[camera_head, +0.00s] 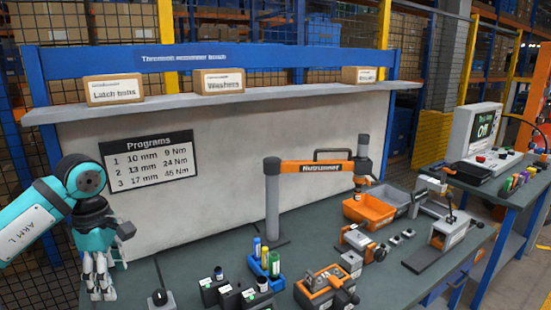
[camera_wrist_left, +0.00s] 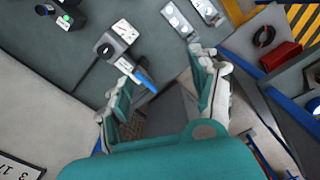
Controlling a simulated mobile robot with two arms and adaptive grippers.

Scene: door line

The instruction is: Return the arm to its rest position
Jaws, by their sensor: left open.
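My left arm (camera_head: 28,222), teal and marked "ARM L", comes in from the left in the head view. Its left gripper (camera_head: 103,290) hangs pointing down at the left end of the workbench (camera_head: 190,265), in front of the pale back panel. A grey device with a blue-tipped part (camera_wrist_left: 143,78) shows beyond the fingers. My right gripper is not in view.
A black knob on a grey base (camera_head: 160,299) stands right of the gripper. Farther right are black holders (camera_head: 228,294), a blue rack (camera_head: 266,272), an orange fixture (camera_head: 322,285) and an orange bin (camera_head: 367,212). A shelf (camera_head: 160,104) with boxes runs above.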

